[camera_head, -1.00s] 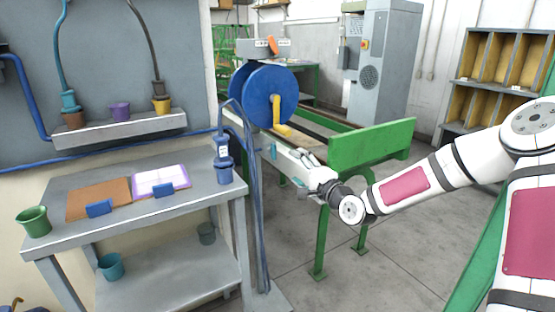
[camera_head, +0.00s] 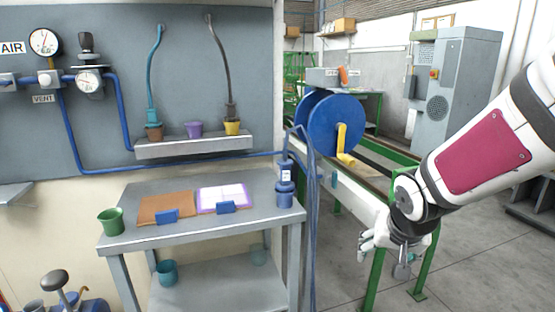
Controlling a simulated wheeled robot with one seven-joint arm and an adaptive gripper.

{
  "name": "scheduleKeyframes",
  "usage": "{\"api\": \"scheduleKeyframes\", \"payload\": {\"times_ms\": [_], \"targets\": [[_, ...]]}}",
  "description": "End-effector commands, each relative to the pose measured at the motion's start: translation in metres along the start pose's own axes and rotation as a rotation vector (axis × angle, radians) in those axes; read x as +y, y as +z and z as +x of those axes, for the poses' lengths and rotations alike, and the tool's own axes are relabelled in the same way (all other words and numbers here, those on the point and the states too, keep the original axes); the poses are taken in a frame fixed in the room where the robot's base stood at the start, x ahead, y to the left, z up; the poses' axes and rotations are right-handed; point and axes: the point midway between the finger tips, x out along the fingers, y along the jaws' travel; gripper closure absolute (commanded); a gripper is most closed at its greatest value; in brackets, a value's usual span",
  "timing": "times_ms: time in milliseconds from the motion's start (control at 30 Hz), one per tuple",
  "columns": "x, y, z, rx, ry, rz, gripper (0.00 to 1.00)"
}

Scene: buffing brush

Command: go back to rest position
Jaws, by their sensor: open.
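My gripper (camera_head: 366,247) is at the end of my white arm, at the right of the head view. It points down and to the left, in front of the green-legged bench frame, with nothing seen between its fingers. It is open. The buffing brush is not clearly seen in this view. A blue disc-shaped wheel (camera_head: 336,124) with a yellow handle (camera_head: 345,144) stands on the bench behind and above my gripper, apart from it.
A grey table (camera_head: 250,222) at centre left bears a brown board (camera_head: 166,206), a lit pad (camera_head: 222,196), a green cup (camera_head: 111,221) and a blue bottle (camera_head: 285,185). A shelf (camera_head: 194,146) with pots hangs behind. Gauges (camera_head: 44,42) are on the wall. Floor is open at lower right.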

Motion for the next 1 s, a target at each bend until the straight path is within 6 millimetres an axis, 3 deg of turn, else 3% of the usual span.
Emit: {"api": "scheduleKeyframes", "payload": {"times_ms": [100,400,600,867,1000], "targets": [[0.016,0.026,-0.044,-0.045,0.080,-0.063,0.32],[0.047,0.118,-0.139,-0.220,0.135,-0.172,0.32],[0.057,0.173,-0.178,-0.323,0.080,-0.230,0.32],[0.063,0.230,-0.211,-0.426,-0.023,-0.309,0.32],[0.061,0.217,-0.230,-0.405,-0.026,-0.308,0.32]]}}
